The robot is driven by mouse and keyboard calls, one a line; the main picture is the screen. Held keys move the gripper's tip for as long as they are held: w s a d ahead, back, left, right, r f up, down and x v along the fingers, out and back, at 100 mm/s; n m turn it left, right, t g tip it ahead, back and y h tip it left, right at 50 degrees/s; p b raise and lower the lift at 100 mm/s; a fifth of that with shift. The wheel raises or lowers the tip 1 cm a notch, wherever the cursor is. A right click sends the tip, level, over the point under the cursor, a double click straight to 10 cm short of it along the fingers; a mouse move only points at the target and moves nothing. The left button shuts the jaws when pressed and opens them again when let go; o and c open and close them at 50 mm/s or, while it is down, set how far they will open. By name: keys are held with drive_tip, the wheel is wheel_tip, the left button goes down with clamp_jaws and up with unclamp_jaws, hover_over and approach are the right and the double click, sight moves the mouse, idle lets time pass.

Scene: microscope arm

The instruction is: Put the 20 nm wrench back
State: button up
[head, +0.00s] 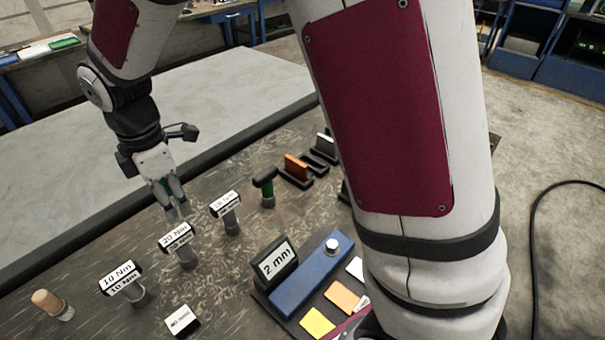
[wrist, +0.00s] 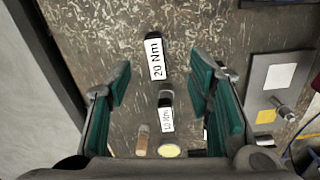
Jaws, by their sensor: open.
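The 20 Nm wrench (head: 175,236) has a dark T-shaped handle with a white label. My gripper (head: 178,211) is open and empty, just behind and above the wrench in the head view. Its green-padded fingers (wrist: 160,85) are wide apart in the wrist view. Whether they touch anything is not clear.
A 10 Nm wrench (head: 121,276) stands at the front left and another labelled wrench (head: 226,203) at the back right. A wooden peg (head: 52,305), a small white-labelled block (head: 182,320), a green-handled tool (head: 265,186) and a blue 2 mm station (head: 312,279) stand nearby.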

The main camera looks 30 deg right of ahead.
drive_tip(key=s+d+r+m+t, duration=0.2)
drive_tip(key=s+d+r+m, duration=0.7)
drive_tip(key=d+r, duration=0.3)
drive_tip(key=s+d+r+m+t, duration=0.1)
drive_tip(key=s+d+m, duration=0.2)
drive_tip(key=s+m, duration=0.2)
drive_tip(key=s+d+m+t, duration=0.1)
drive_tip(key=s+d+m, duration=0.2)
drive_tip(key=s+m, duration=0.2)
drive_tip(key=s, duration=0.2)
drive_tip(key=shift+s+r, duration=0.4)
